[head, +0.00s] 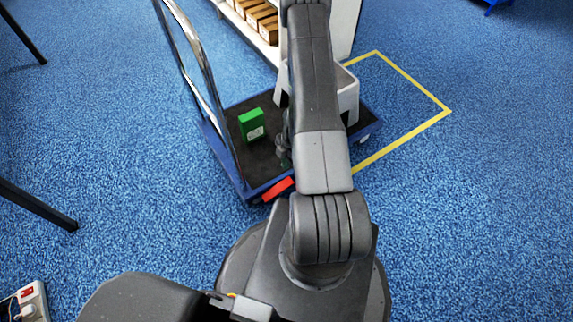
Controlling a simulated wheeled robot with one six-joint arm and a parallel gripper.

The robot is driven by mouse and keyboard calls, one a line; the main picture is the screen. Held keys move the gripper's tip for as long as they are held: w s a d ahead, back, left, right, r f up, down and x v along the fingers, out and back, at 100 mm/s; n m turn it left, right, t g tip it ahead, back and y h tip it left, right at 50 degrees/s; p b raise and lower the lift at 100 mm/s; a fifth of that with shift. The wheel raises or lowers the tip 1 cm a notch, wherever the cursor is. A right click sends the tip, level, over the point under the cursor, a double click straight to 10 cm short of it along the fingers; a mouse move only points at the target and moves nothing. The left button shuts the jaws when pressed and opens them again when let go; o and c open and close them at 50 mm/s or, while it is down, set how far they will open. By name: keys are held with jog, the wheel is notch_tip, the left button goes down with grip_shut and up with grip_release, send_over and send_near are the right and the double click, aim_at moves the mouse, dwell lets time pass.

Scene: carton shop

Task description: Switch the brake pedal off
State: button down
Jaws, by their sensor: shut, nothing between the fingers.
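A red brake pedal (278,190) sticks out at the near edge of a blue platform trolley (244,188). I cannot tell from its tilt whether it is on or off. My arm reaches over the trolley and hides part of its deck. My gripper (283,158) shows only in part, dark, beside the left edge of my arm. It is shut and empty, over the near part of the deck, a little beyond the pedal in the picture. I see no clear contact between it and the pedal.
On the trolley's dark deck stand a green box (252,125) and a grey-white bin (348,98), partly hidden. A chrome handle (207,75) rises at its left. A shelf with cartons (262,20) stands behind. Yellow tape (410,136) marks floor at right. A power strip (33,300) lies lower left.

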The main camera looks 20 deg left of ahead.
jog(key=b, duration=0.8)
send_near(288, 180)
jog(key=s+f, duration=0.1)
jog(key=s+a+f, duration=0.1)
jog(key=f, duration=0.1)
jog(key=s+a+f, duration=0.1)
jog(key=f, duration=0.1)
jog(key=shift+a+f, duration=0.1)
jog(key=shift+a, duration=0.05)
jog(key=shift+w+f, duration=0.15)
jog(key=shift+f, duration=0.5)
jog(key=shift+w+d+f+p, duration=0.4)
jog(key=shift+d+p, duration=0.1)
jog(key=shift+p, duration=0.1)
jog(key=shift+w+d+f, duration=0.25)
jog(key=shift+w+f, duration=0.05)
jog(key=shift+f, duration=0.15)
jog(key=shift+r+p, duration=0.1)
jog(key=shift+p, duration=0.25)
jog(key=shift+r+p, duration=0.75)
jog(key=shift+r, duration=0.1)
